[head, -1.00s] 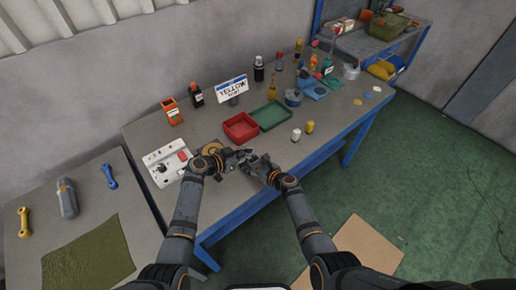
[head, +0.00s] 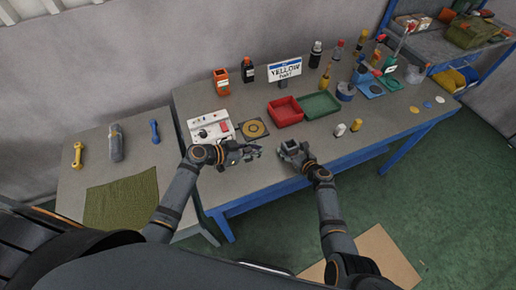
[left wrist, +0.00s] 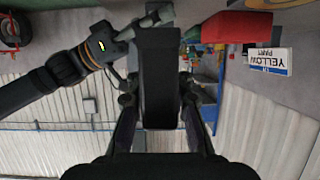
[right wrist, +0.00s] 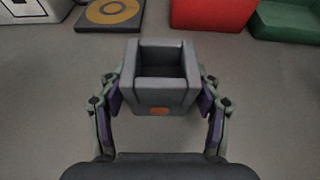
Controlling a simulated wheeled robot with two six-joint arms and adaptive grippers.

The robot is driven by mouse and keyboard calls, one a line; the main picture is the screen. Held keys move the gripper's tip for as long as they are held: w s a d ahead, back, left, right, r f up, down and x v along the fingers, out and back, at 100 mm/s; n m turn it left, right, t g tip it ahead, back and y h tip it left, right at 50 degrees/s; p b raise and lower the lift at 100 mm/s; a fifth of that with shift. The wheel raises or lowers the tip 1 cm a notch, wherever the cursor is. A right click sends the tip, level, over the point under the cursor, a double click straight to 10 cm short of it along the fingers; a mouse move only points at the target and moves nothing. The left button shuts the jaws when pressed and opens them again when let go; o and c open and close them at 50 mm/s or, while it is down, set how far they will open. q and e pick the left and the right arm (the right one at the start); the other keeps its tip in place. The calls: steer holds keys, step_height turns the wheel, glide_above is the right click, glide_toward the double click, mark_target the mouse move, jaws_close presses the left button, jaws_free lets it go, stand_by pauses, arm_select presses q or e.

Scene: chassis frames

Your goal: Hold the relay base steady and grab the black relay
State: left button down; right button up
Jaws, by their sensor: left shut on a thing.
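The black relay (left wrist: 158,80) is a plain dark block in the left wrist view. My left gripper (head: 256,150) is shut on it, with a finger on each side. In the head view the relay is too small and dark to make out clearly. The relay base (right wrist: 162,95) is a grey box with an empty open socket on top and an orange dot on its near face. My right gripper (right wrist: 160,105) is shut on its sides. The base also shows in the head view (head: 291,147), to the right of my left gripper and apart from it.
Behind my grippers are a white device with a red part (head: 209,127), a round gold-ringed pad (head: 253,128), a red tray (head: 285,111) and a green tray (head: 320,106). A yellow part sign (head: 285,72) stands farther back. White and yellow small pieces sit at right.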

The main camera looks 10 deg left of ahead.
steer(key=shift+o, duration=1)
steer(key=v, duration=1.2)
